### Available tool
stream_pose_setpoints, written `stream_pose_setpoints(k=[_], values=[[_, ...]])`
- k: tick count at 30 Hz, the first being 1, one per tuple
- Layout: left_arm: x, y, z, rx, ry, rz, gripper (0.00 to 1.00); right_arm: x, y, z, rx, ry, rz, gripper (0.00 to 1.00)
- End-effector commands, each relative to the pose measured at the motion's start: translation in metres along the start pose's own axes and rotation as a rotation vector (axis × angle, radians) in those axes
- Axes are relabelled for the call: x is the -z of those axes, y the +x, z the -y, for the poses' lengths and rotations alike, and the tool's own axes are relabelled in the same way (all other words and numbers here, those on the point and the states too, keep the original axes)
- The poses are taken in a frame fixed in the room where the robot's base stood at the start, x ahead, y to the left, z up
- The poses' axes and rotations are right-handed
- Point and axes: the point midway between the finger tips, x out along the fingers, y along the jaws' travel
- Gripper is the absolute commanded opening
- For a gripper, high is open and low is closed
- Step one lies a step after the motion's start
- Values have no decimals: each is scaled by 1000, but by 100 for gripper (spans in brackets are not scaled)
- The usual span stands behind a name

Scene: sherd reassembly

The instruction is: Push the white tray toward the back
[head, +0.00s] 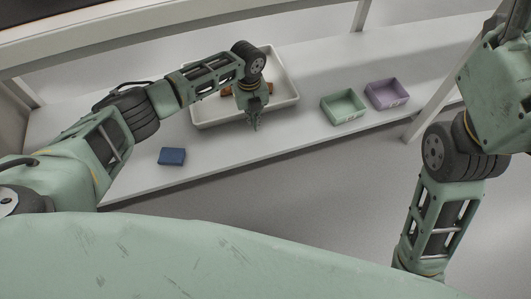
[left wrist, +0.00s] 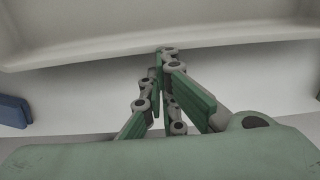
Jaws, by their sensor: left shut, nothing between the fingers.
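The white tray (head: 284,77) lies on the white shelf, with brown pieces (head: 228,90) in it, partly hidden by my left arm. My left gripper (head: 255,127) points down at the tray's front side and is shut and empty. In the left wrist view the shut fingers (left wrist: 165,52) meet near the tray's front wall (left wrist: 220,38). I cannot tell whether the fingertips touch the wall. My right arm stands at the right of the head view, and its gripper is not in view.
A blue block (head: 172,156) lies left of the tray near the shelf's front edge. A green bin (head: 343,119) and a purple bin (head: 387,104) stand to the right. A post (head: 432,107) rises farther right. The shelf (head: 305,60) behind the tray looks clear.

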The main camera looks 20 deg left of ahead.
Motion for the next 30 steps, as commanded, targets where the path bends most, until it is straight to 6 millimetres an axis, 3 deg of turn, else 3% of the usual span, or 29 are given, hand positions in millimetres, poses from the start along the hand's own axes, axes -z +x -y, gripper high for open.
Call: stream_pose_setpoints(k=[13,24,30], values=[[-1,-10,1,3,1,2,0,0,0,0,-1,0,0,64],[-1,-84,0,3,0,3,0,0,0,0,-1,0,0,64],[0,-112,0,1,0,1,0,0,0,0,-1,0,0,64]])
